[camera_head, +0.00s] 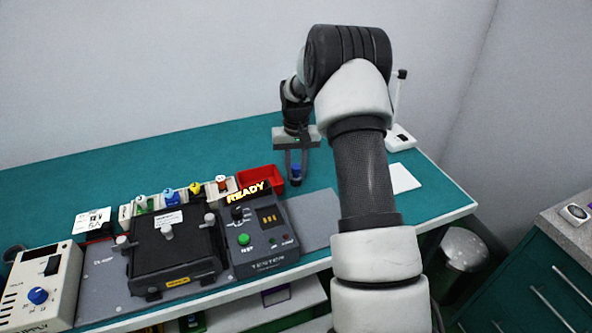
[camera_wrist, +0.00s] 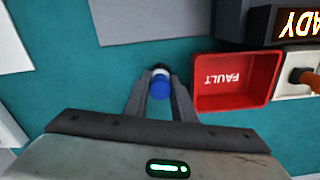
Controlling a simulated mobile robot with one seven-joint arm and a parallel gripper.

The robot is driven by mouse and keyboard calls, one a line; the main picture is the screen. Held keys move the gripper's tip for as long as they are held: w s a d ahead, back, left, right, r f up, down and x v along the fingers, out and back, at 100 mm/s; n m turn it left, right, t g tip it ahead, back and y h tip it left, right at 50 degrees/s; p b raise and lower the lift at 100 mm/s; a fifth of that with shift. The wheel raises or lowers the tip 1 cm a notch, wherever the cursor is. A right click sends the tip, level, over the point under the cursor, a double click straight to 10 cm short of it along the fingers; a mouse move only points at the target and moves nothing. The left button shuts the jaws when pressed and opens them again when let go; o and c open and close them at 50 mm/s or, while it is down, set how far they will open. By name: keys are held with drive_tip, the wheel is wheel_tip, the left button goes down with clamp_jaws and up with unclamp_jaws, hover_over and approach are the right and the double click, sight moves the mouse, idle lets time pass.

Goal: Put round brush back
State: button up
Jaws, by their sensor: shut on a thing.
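The brush's own place is not clear in either view.
The red FAULT bin (camera_wrist: 236,82) is close right of the brush in the wrist view. A grey mat (camera_head: 313,218) lies in front. The READY tester (camera_head: 262,240), a black fixture (camera_head: 172,248) and a white pad (camera_head: 404,178) are on the bench. The bench's back left is clear.

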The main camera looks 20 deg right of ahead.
drive_tip(key=o, duration=1.1)
drive_tip(key=shift+c, duration=0.2)
